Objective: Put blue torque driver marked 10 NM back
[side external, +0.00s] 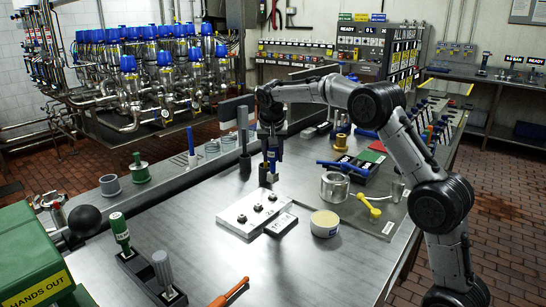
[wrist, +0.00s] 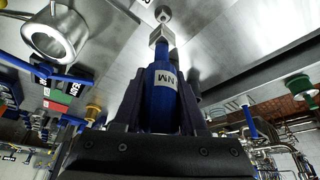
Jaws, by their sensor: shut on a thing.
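My gripper (side external: 271,146) is shut on a blue torque driver (side external: 273,157), held roughly upright with its tip down. In the wrist view, the driver (wrist: 163,97) lies between both fingers; its white label shows NM, and the number is not readable. Its steel end points toward a small round fitting (wrist: 163,15) on the metal surface. In the side view the driver is above and behind a white block (side external: 238,219) with dark round fittings on top, apart from it. A green-handled driver (side external: 120,230) and a grey-handled driver (side external: 162,268) stand in a dark holder (side external: 140,278) at the front left.
A steel cup (side external: 335,187), a yellow-handled tool (side external: 369,205) and a tan round tub (side external: 325,223) stand right of the block. A black ball (side external: 84,220) and a green box (side external: 28,252) are at left. An orange-handled tool (side external: 230,292) lies in front.

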